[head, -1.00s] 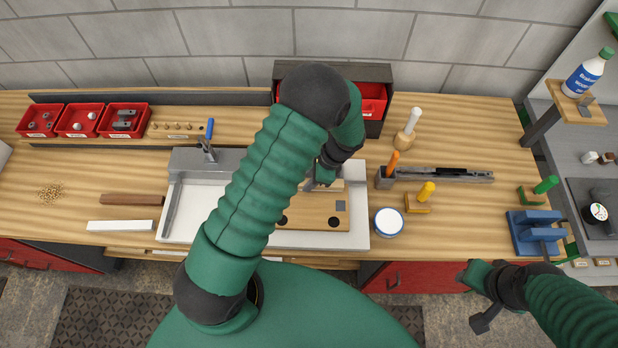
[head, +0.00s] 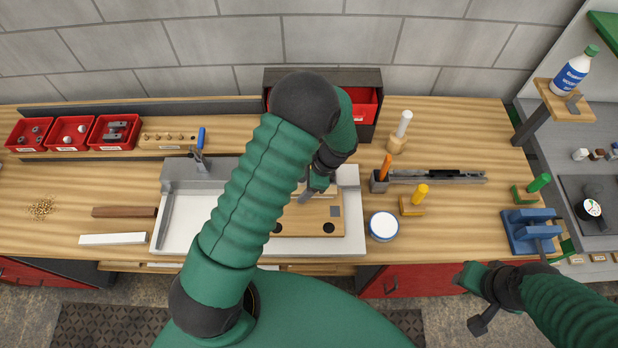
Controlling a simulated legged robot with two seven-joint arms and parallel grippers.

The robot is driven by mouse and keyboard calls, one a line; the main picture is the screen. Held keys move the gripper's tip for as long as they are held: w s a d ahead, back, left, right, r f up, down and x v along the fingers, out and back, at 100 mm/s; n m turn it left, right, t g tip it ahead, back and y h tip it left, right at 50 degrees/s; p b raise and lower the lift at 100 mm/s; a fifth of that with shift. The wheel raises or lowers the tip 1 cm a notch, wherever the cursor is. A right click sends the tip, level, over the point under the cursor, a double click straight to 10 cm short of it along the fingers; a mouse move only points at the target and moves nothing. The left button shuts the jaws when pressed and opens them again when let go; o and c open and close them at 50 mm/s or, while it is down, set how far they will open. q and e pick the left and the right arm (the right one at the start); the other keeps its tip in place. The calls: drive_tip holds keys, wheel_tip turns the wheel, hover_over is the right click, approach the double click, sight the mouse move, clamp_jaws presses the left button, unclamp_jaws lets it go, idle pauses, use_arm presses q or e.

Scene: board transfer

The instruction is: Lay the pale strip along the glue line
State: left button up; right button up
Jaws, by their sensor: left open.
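A pale, almost white strip (head: 113,239) lies flat on the bench at the left, in front of a brown strip (head: 124,212). A tan wooden board (head: 300,227) with dark round spots and a grey square lies at the right of a pale tray (head: 184,218). My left gripper (head: 309,196) is open over the back part of the board, and its arm hides part of the tray and board. A thin light line (head: 328,195) shows beside it; I cannot tell whether it is the glue line. My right gripper (head: 478,298) hangs before the bench, away from the strip.
A white round tub (head: 383,226), a yellow-handled tool (head: 420,194) and an orange-handled tool (head: 385,168) stand right of the tray. A blue vise-like block (head: 530,231) is farther right. Red bins (head: 72,133) line the back left. Bench around the pale strip is mostly clear.

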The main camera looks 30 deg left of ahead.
use_arm(q)
drive_tip(key=b+v, duration=0.2)
drive_tip(key=v, duration=1.4)
drive_tip(key=shift+a+b, duration=0.1)
drive_tip(key=shift+b, duration=0.2)
